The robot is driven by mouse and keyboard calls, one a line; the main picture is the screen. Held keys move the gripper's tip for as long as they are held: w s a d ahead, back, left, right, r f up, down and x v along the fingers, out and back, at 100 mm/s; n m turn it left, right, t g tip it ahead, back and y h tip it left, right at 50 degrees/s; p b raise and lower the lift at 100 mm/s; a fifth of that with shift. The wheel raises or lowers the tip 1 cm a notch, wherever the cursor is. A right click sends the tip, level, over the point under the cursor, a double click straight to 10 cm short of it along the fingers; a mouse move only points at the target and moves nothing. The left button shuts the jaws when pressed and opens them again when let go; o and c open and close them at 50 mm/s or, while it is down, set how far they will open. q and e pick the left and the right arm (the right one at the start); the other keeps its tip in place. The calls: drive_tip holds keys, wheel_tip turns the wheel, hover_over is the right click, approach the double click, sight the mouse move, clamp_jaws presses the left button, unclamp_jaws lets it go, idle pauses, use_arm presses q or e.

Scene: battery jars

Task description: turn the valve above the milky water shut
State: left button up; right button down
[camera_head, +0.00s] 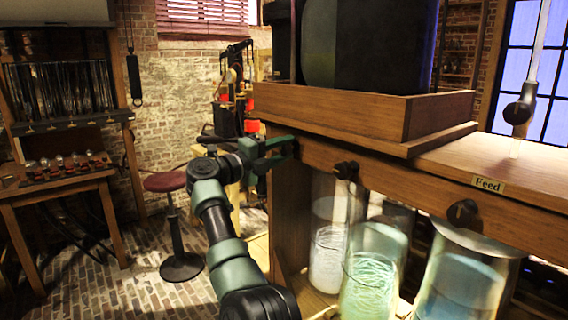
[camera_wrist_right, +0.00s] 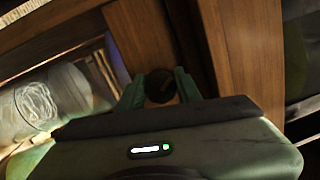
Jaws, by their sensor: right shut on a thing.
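Three dark valve knobs sit along the front of a wooden beam in the head view. My right gripper (camera_head: 284,150) is shut on the leftmost knob (camera_head: 295,148). In the right wrist view this round dark knob (camera_wrist_right: 160,87) sits between the two green fingers. The middle knob (camera_head: 346,170) and the right knob (camera_head: 465,212) are free. Under the beam, the left glass jar (camera_head: 327,252) holds whitish, milky water and stands nearest below the gripped knob. The middle jar (camera_head: 370,287) is pale green and the right jar (camera_head: 462,285) bluish. My left gripper is not in view.
A large dark tank (camera_head: 385,45) stands in a wooden tray (camera_head: 330,110) above the beam. A "Feed" label (camera_head: 487,185) is on the beam. A red stool (camera_head: 170,182) and a side table (camera_head: 60,186) with small bulbs stand at the left.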

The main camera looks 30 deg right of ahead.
drive_tip(key=m+b, duration=0.2)
drive_tip(key=m, duration=0.2)
drive_tip(key=shift+f+g, duration=0.1)
drive_tip(key=shift+g, duration=0.2)
drive_tip(key=shift+m+b, duration=0.45)
drive_tip(key=shift+m, duration=1.25)
drive_tip(key=shift+g, duration=0.3)
drive_tip(key=c, duration=1)
unclamp_jaws()
drive_tip(key=shift+a, duration=0.1)
drive_tip(key=a+b, duration=0.1)
drive_tip(key=a, duration=0.6)
drive_tip(key=shift+s+a+f+b, duration=0.3)
